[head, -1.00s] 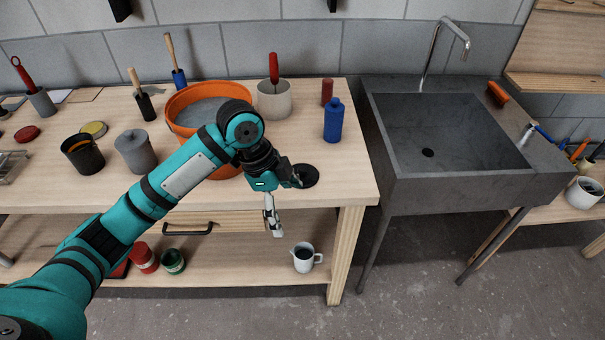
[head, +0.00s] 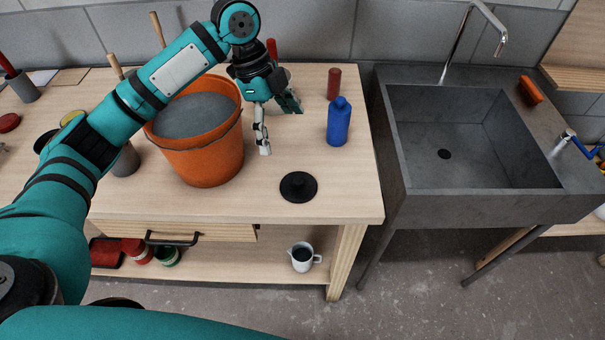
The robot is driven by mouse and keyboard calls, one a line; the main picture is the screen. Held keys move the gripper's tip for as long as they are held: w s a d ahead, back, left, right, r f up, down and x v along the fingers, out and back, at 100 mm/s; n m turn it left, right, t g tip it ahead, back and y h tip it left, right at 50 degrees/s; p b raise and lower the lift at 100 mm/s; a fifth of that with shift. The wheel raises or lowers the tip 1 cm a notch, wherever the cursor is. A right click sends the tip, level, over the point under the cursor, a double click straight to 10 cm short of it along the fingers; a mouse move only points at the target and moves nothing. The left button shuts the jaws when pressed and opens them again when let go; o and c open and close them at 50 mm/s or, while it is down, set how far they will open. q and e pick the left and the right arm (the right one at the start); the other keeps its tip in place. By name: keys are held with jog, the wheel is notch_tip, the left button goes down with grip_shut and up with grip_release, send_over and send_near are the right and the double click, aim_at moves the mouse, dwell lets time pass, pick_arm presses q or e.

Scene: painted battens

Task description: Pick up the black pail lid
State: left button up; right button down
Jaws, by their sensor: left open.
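The orange pail (head: 200,158) stands left of the gripper with grey contents inside. My right gripper is not in view.
A blue bottle (head: 338,125) and a dark red cylinder (head: 334,84) stand behind the lid. A grey sink (head: 400,180) adjoins on the right. A white jug (head: 302,258) is on the lower shelf. The bench around the lid is clear.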

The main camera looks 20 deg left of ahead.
pick_arm(q)
jog(key=p, duration=0.2)
send_near(298, 180)
jog(key=d+f, duration=0.1)
jog(key=x, duration=0.3)
jog(key=shift+s, duration=0.1)
jog(key=shift+d+f, duration=0.1)
jog(key=shift+f, duration=0.3)
jog(key=shift+f+p, duration=0.35)
jog(key=shift+p, duration=0.1)
jog(key=p+x, duration=0.1)
jog(key=x, duration=0.2)
jog(key=shift+f, duration=0.75)
jog(key=c, duration=1)
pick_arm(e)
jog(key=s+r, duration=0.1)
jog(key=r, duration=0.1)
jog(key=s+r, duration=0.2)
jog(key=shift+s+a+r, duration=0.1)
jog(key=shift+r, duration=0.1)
